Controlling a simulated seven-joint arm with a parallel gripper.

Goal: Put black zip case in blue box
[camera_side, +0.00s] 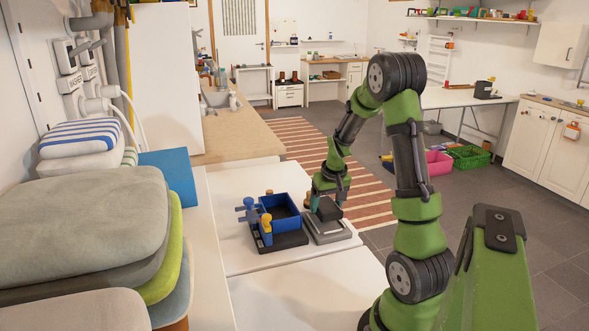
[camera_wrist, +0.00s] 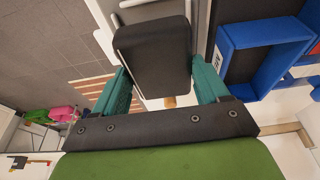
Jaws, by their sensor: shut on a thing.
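The black zip case (camera_wrist: 153,55) is between the two teal fingers of my gripper (camera_wrist: 163,85) in the wrist view. The fingers are shut on it. In the side view the case (camera_side: 328,210) shows as a dark block under my gripper (camera_side: 326,203), over a grey tray-like stand (camera_side: 327,229). I cannot tell whether the case still touches the stand. The blue box (camera_side: 281,214) stands just left of the stand, open at the top, on a dark base. In the wrist view the blue box (camera_wrist: 262,62) is at the right.
Blue and yellow knobbed parts (camera_side: 265,224) stand at the blue box's left side. Folded towels (camera_side: 85,225) are piled at the far left. The white table (camera_side: 245,255) is clear in front of and left of the box. The table's right edge is close to the stand.

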